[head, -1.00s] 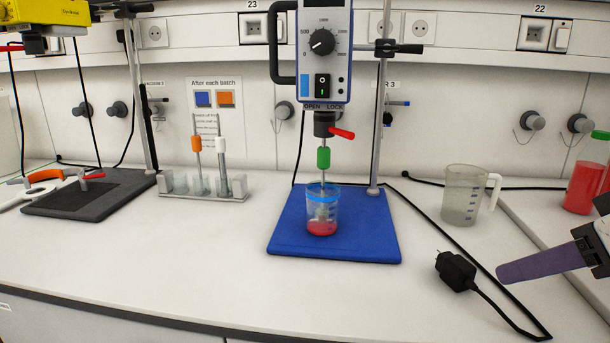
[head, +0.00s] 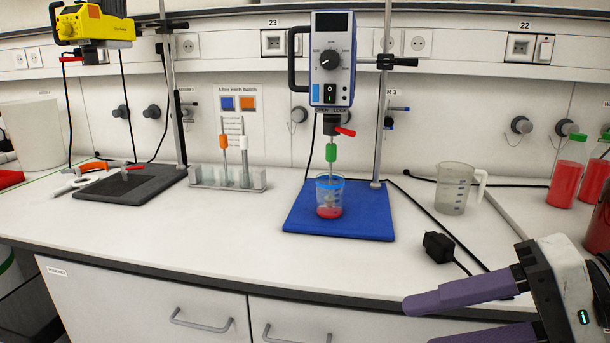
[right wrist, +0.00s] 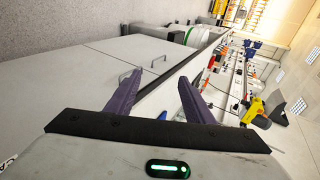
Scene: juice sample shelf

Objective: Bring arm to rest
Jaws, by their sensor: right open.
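My right gripper (head: 428,325) is at the lower right of the head view, in front of the bench's front edge. Its two purple fingers are spread apart with nothing between them. The right wrist view also shows the open, empty fingers (right wrist: 158,92), with the bench edge and drawer fronts beyond. My left gripper is in neither view. A beaker (head: 330,196) with red liquid stands on a blue mat (head: 365,225), under a blue overhead stirrer (head: 332,60). A green-collared shaft reaches down into the beaker.
A black power plug (head: 438,247) with its cable lies near the right gripper. A clear jug (head: 453,188) and red juice bottles (head: 566,180) stand at the right. A rack (head: 225,180) with two stirring shafts and a yellow stirrer (head: 95,27) are at the left. The front middle benchtop is clear.

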